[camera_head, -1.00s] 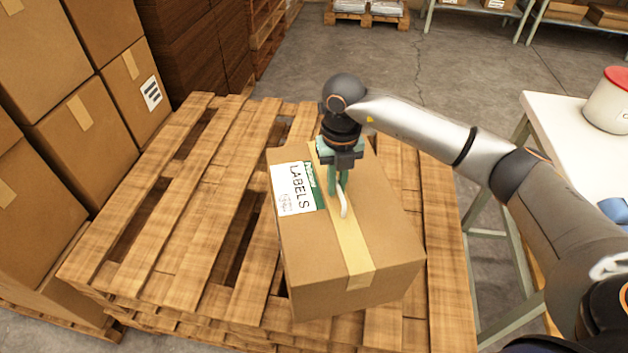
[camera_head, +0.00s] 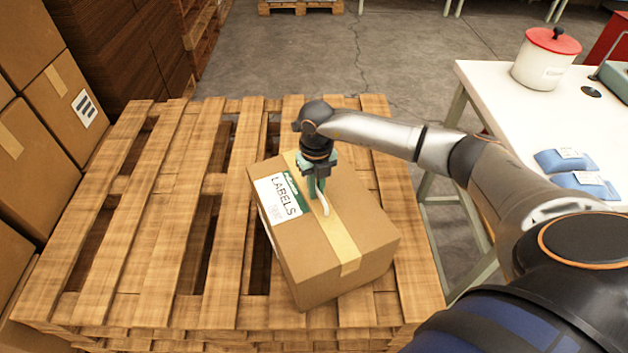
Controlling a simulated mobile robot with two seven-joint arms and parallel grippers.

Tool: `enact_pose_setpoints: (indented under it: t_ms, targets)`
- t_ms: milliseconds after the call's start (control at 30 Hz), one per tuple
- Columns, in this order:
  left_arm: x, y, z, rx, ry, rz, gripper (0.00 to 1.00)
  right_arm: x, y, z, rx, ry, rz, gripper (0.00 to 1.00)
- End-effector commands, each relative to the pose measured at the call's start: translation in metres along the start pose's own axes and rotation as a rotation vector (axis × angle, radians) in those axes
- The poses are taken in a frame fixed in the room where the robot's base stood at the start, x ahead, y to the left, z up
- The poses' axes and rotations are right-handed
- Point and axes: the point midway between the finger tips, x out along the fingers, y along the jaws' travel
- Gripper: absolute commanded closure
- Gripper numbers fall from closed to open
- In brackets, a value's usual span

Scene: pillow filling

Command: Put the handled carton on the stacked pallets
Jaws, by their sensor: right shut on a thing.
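The handled carton (camera_head: 358,232) is a brown box with a tape strip, a white and green "LABELS" sticker and a pale handle on top. It is over the right half of the stacked pallets (camera_head: 150,255), turned at an angle to the slats. I cannot tell whether its underside touches the slats. My right gripper (camera_head: 317,193) comes down from above and is shut on the carton's handle. My left gripper is not in view.
Brown cartons (camera_head: 60,105) are stacked along the left. A white table (camera_head: 500,105) at the right bears a red-lidded pot (camera_head: 540,68) and blue packets (camera_head: 560,160). The pallet's left half is bare. Concrete floor (camera_head: 310,55) lies behind.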

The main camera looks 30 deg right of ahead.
Motion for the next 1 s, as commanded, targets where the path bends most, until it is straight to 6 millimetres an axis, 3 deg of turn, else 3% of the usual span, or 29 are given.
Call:
enact_pose_setpoints:
  t_ms: [233, 267, 500, 800, 1000]
  targets:
    - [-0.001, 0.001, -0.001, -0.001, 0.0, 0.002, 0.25, -0.001, 0.002, 0.002, 0.0, -0.008, 0.005, 1.0]
    - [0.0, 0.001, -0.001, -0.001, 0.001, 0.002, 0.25, 0.002, 0.001, 0.0, 0.0, -0.002, 0.002, 0.84]
    - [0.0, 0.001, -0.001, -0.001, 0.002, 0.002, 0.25, 0.002, 0.001, 0.0, 0.0, -0.002, 0.002, 0.58]
    - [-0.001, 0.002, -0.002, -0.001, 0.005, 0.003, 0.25, -0.002, 0.001, 0.001, 0.0, -0.003, 0.003, 0.58]
    - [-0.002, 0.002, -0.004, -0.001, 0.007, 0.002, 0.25, -0.031, 0.001, 0.001, -0.001, -0.007, 0.003, 0.58]
